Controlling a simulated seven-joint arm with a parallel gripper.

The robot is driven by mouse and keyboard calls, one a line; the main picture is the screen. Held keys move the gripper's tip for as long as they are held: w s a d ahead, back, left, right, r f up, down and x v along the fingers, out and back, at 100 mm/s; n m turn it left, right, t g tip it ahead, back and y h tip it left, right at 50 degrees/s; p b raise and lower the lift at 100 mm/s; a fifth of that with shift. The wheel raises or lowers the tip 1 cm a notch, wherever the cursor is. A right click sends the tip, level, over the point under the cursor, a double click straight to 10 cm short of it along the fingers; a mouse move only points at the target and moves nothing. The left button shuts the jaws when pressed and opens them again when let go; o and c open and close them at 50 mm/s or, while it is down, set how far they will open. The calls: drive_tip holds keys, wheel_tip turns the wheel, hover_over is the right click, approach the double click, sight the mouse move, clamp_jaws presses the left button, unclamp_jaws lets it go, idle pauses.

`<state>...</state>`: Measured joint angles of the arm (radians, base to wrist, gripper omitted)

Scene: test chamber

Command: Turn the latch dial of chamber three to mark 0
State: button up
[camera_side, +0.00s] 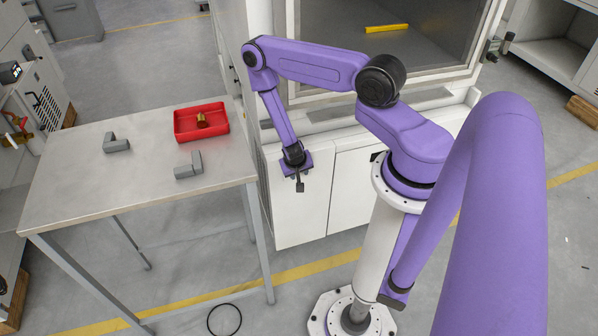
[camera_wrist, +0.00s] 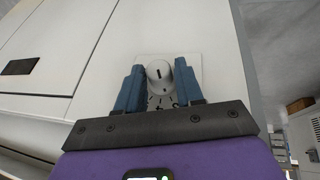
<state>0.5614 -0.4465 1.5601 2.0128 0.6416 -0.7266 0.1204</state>
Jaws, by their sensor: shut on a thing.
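The latch dial (camera_wrist: 158,72) is a pale round knob with a short dark line on its face. It sits on a white plate (camera_wrist: 185,63) on the chamber's white front. In the side view my gripper (camera_side: 299,183) is at the white cabinet front, and the dial is hidden there. No chamber number can be read.
A metal table (camera_side: 85,190) at left holds a red tray (camera_side: 190,133) with a brass-coloured part (camera_side: 202,121), and two grey blocks (camera_side: 116,143) (camera_side: 189,167). A yellow bar (camera_side: 387,28) lies inside the open chamber (camera_side: 340,45). A black ring (camera_side: 224,319) lies on the floor.

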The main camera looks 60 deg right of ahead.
drive_tip(key=shift+w+g+h, duration=0.2)
drive_tip(key=shift+g+h, duration=0.7)
drive_tip(key=o, duration=0.9)
drive_tip(key=shift+o, duration=0.2)
drive_tip(key=shift+a+n, duration=0.1)
drive_tip(key=shift+n, duration=0.2)
drive_tip(key=v, duration=1.2)
drive_tip(key=shift+a+f, duration=0.1)
